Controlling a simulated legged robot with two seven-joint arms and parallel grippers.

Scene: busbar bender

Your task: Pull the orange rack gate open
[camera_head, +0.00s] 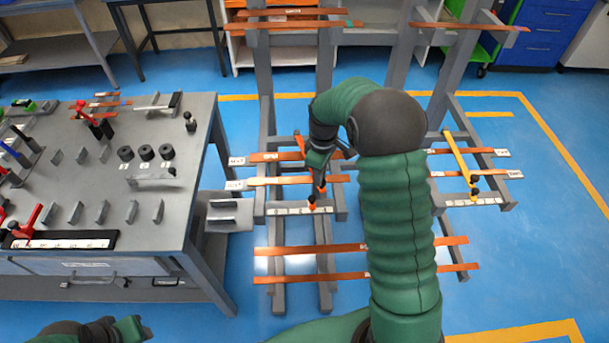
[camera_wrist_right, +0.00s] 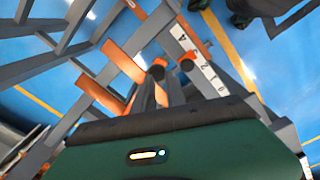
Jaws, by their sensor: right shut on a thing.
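The orange rack gate (camera_head: 299,142) is on the left-hand floor rack, mostly behind my right gripper; its upper end and a bit near the numbered strip show. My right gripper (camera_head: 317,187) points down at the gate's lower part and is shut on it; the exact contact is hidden. In the right wrist view, my right gripper's dark fingers (camera_wrist_right: 172,68) reach in among the rack's grey posts and orange pieces.
Copper busbars (camera_head: 310,248) lie across the rack's levels. A second rack to the right carries a yellow gate (camera_head: 459,158). A grey workbench (camera_head: 195,200) with tools stands at left.

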